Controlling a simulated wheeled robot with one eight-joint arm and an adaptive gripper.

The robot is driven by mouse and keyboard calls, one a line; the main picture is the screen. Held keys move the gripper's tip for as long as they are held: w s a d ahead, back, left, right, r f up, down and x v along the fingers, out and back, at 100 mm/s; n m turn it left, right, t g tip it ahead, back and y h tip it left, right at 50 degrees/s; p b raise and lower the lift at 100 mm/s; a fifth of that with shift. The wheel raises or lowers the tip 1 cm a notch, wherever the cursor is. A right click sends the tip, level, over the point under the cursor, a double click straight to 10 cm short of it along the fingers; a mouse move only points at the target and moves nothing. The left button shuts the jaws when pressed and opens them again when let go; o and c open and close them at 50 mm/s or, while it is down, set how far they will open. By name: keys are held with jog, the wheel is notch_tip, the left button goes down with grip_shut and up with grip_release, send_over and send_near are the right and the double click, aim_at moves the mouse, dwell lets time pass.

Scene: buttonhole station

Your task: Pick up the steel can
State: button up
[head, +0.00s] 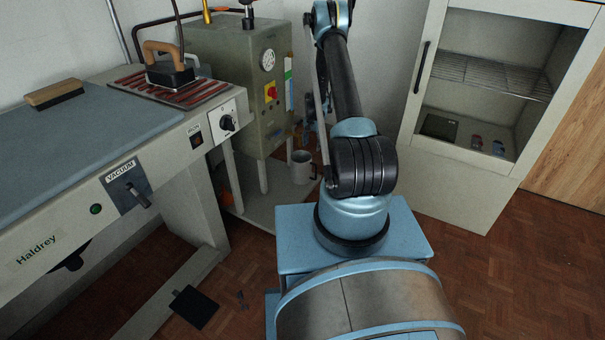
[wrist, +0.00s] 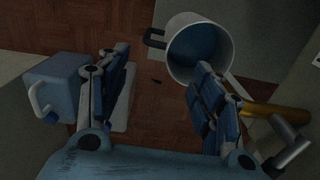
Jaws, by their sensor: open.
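The steel can (head: 302,167) is a pale grey cylinder with a dark handle. In the head view it stands upright on a low shelf beneath the green-grey steam unit. In the wrist view the can (wrist: 199,48) shows from above, with its open mouth, bluish inside and dark handle on the left. My gripper (wrist: 160,92) is open with nothing between its fingers. The can is beyond the fingertips, toward the right finger, which covers part of its lower edge. In the head view my arm and the unit hide most of the gripper.
A blue-grey container with a white handle (wrist: 55,85) is left of my fingers in the wrist view. A brass-coloured pipe (wrist: 275,110) is at the right. The steam unit (head: 235,85) stands over the shelf. The ironing table (head: 85,125) is left, a glass-fronted cabinet (head: 450,180) right.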

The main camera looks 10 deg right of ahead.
send_near(305, 169)
jog(key=d, duration=0.2)
jog(key=w+d+f, duration=0.1)
jog(key=d, duration=0.1)
jog(key=shift+w+d+f, duration=0.15)
jog(key=shift+f, duration=2.5)
grip_shut()
